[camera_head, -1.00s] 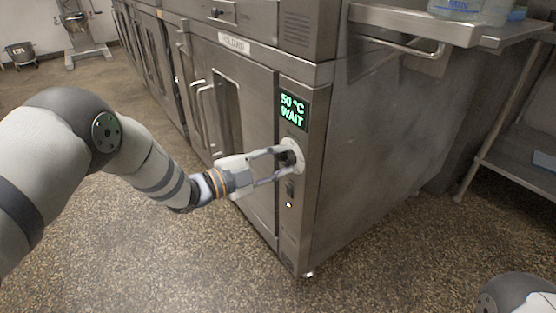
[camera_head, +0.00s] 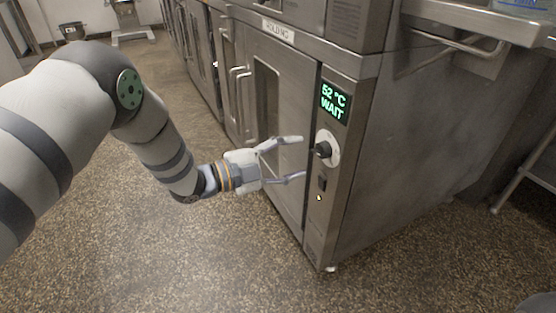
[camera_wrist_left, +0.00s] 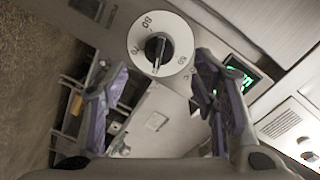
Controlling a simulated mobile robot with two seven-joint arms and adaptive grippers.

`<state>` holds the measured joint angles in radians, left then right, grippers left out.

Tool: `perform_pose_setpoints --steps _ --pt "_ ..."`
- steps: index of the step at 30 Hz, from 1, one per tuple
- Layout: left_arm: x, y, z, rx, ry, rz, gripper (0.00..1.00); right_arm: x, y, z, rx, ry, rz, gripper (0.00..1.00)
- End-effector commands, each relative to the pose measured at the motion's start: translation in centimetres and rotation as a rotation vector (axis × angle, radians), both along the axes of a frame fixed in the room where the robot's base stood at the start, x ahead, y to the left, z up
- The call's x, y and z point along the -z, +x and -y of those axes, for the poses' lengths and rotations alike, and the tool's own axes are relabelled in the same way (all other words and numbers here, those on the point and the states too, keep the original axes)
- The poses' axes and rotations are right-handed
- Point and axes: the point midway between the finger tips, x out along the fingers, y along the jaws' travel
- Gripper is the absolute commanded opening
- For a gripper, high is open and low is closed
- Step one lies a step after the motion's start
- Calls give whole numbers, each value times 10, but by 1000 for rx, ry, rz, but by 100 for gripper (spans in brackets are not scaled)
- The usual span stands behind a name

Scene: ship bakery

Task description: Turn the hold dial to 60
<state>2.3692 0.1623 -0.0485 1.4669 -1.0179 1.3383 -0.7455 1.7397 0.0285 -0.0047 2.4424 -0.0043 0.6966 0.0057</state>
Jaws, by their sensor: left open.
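The hold dial (camera_head: 333,146), a white disc with a black knob, is on the front control strip of the steel holding cabinet. In the left wrist view the dial (camera_wrist_left: 176,28) shows near the top centre, with numbers around its rim, 80 among them. The knob's pale line points toward the lower rim; I cannot read a number there. A green display (camera_head: 335,101) above the dial reads 52 °C WAIT. My left gripper (camera_head: 303,157) is open and empty, its fingertips apart from the knob in front of the panel. My right gripper is not in view.
A switch (camera_head: 322,183) and a small light (camera_head: 318,198) sit below the dial. The cabinet door (camera_head: 277,125) with its handles is left of the control strip. A steel shelf (camera_head: 470,24) juts out at upper right. The floor in front is clear.

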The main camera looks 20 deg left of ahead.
Motion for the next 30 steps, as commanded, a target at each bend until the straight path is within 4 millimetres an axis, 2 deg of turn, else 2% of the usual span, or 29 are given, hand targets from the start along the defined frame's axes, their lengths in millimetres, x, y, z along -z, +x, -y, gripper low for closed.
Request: perform_pose_setpoints --steps 3,9,24,26,29,30 --pt "-3 -20 -23 -3 -1 0 53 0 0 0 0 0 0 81" --pt "-5 -41 -43 -1 -1 1 53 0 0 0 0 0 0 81" --pt "0 -45 -45 -6 -3 -14 53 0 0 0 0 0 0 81" --pt "18 -52 -45 -36 -16 -86 53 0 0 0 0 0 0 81" --pt "85 -84 -46 -160 -59 -356 53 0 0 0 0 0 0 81" --pt "117 -107 -47 -229 -77 -497 53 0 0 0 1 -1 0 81"
